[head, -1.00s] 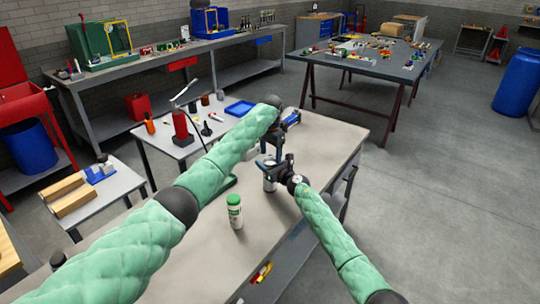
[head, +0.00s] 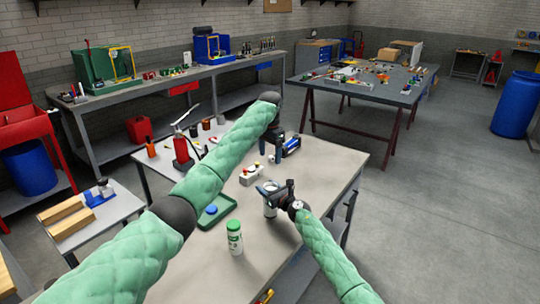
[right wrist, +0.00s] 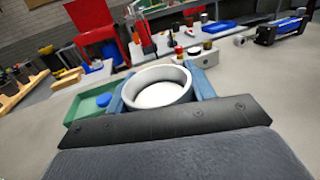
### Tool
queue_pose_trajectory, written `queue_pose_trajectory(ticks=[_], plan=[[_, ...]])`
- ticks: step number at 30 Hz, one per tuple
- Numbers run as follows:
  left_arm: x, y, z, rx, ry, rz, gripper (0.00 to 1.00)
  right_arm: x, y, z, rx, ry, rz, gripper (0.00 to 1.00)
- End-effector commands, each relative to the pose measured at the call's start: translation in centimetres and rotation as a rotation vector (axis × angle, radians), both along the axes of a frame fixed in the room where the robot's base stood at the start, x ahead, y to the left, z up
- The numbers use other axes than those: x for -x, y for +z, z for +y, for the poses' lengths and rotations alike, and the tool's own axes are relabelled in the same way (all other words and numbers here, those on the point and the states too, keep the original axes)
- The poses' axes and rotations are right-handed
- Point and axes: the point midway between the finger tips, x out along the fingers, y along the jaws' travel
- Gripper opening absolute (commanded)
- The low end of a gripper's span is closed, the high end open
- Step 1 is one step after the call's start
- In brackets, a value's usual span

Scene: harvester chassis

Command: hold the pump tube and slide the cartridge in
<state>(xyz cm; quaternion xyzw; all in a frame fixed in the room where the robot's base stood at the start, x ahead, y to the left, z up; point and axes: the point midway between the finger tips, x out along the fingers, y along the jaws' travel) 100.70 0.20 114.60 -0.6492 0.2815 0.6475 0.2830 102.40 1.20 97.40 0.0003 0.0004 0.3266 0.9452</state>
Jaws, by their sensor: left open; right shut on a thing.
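My right gripper (head: 270,190) is shut on the pump tube (head: 270,208), a pale open-topped cylinder standing over the table. In the right wrist view the tube (right wrist: 158,76) sits between the blue fingers, its round rim facing up. A pale flat surface shows inside below the rim; I cannot tell whether it is the cartridge or the tube's floor. My left gripper (head: 271,153) is open, pointing down beyond the tube and apart from it. I see nothing held in it. I cannot pick out a separate cartridge for certain.
A blue-and-black device (head: 291,146) lies near my left gripper. A white box with coloured knobs (head: 251,176), a green tray (head: 222,207) and a green-capped bottle (head: 235,238) stand left of the tube. The table (head: 325,165) is bare to the right.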

Motion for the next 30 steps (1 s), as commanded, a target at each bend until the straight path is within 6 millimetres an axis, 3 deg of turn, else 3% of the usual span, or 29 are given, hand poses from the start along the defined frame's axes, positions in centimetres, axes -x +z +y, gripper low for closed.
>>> queue_pose_trajectory(ticks=[11, 12, 15, 30], plan=[[-0.01, 0.01, 0.01, 0.000, 0.000, 0.000, 0.69, -0.03, 0.11, -0.01, -0.001, 0.000, -0.001, 0.12], [-0.01, 0.00, 0.01, 0.000, 0.000, 0.000, 0.69, -0.03, 0.11, -0.01, -0.001, 0.000, -0.001, 0.57], [-0.01, 0.00, 0.01, 0.000, 0.000, 0.000, 0.69, -0.03, 0.08, -0.02, -0.001, 0.000, -0.001, 0.77], [-0.01, -0.01, 0.01, 0.000, 0.000, 0.000, 0.69, 0.78, -0.03, -0.90, 0.004, -0.002, -0.002, 0.79]])
